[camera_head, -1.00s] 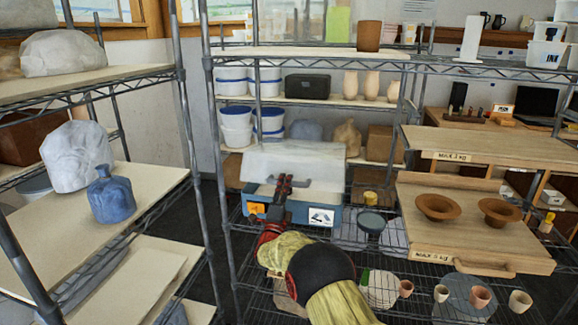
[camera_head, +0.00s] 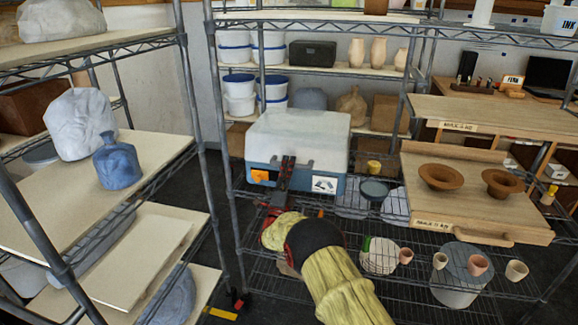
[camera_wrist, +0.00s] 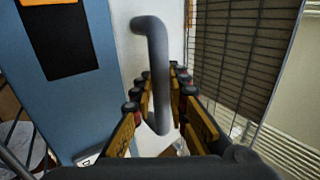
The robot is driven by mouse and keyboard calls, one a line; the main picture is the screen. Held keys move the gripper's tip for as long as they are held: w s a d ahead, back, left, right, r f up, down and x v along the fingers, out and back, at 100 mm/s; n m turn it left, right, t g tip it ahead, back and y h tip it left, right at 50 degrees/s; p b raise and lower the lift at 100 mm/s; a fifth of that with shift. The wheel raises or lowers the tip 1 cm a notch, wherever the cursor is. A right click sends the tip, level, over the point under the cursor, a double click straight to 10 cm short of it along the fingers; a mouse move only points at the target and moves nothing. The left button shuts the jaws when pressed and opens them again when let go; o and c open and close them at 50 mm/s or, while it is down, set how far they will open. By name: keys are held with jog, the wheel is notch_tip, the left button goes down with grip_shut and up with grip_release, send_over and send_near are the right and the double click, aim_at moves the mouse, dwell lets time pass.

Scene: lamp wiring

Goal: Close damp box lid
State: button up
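The damp box is a blue box (camera_head: 257,162) with a whitish lid (camera_head: 300,132), on a wire shelf in the head view. The lid lies level over the box; a small gap at its seam cannot be ruled out. My gripper (camera_head: 289,166) is at the front face of the box, just below the lid's front edge. In the wrist view, the blue wall (camera_wrist: 75,100) fills the left and the pale lid (camera_wrist: 130,55) stands beside it. A grey bent handle (camera_wrist: 158,75) lies between my gripper's fingers (camera_wrist: 163,76), which look apart, with no clear grip on it.
Terracotta bowls (camera_head: 440,177) stand on a wooden board (camera_head: 475,212) at the right. Small cups (camera_head: 478,265) stand on the lower wire shelf. A blue bottle (camera_head: 118,162) stands on the left rack. White tubs (camera_head: 239,95) are behind the box.

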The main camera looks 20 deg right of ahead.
jog(key=shift+o, duration=0.8)
jog(key=shift+s+a+f, duration=0.1)
jog(key=shift+f, duration=0.65)
jog(key=shift+r, duration=0.1)
jog(key=shift+r, duration=0.2)
jog(key=v, duration=1.1)
jog(key=shift+s+a, duration=0.25)
jog(key=shift+s, duration=0.05)
jog(key=shift+f, duration=0.15)
